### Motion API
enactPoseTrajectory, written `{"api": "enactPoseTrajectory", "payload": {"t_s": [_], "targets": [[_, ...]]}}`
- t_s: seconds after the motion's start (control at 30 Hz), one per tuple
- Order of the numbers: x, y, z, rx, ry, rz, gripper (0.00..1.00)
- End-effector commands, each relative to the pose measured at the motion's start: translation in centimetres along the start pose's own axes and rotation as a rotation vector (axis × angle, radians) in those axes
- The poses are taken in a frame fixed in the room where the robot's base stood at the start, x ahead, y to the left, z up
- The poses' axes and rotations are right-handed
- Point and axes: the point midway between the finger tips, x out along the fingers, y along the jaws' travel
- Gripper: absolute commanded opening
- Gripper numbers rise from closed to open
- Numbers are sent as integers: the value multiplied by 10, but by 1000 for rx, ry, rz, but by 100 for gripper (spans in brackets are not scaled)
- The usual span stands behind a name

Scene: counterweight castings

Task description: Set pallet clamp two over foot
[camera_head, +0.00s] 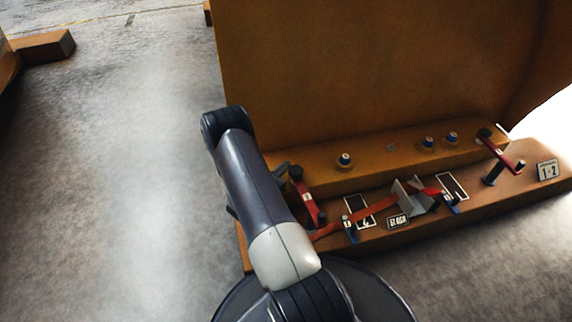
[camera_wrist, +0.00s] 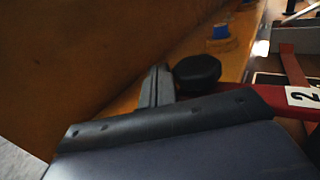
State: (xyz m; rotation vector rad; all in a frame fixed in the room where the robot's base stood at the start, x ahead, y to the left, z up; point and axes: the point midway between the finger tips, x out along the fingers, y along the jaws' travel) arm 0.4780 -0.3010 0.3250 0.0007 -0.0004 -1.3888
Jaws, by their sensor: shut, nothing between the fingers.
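Pallet clamp two is a red arm (camera_wrist: 275,97) with a white "2" label and a round black knob (camera_wrist: 197,72). It also shows in the head view (camera_head: 309,203), at the left end of the pallet (camera_head: 470,209). The foot is the yellow-brown ledge (camera_head: 385,153) along the casting's base. Clamp two's knob is close to the foot's left end; I cannot tell if it is over it. My gripper (camera_head: 281,168) is shut and empty, close beside the knob. Its fingers show in the wrist view (camera_wrist: 158,86); I cannot tell if they touch the knob.
The large casting (camera_head: 370,70) rises behind the foot. Another red clamp (camera_head: 503,153) stands at the right, near a "1-2" plate (camera_head: 547,170). A red strap (camera_head: 375,211) passes a grey bracket (camera_head: 412,196). Open concrete floor (camera_head: 120,180) lies left.

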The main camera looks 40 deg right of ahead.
Motion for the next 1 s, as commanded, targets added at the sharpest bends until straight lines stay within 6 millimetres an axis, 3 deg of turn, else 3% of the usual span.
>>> {"api": "enactPoseTrajectory", "payload": {"t_s": [0.3,0.5,1.0], "targets": [[-62,1,3,-2,1,5,0],[-87,0,2,-2,0,3,0],[-94,0,0,-1,0,-1,0]]}}
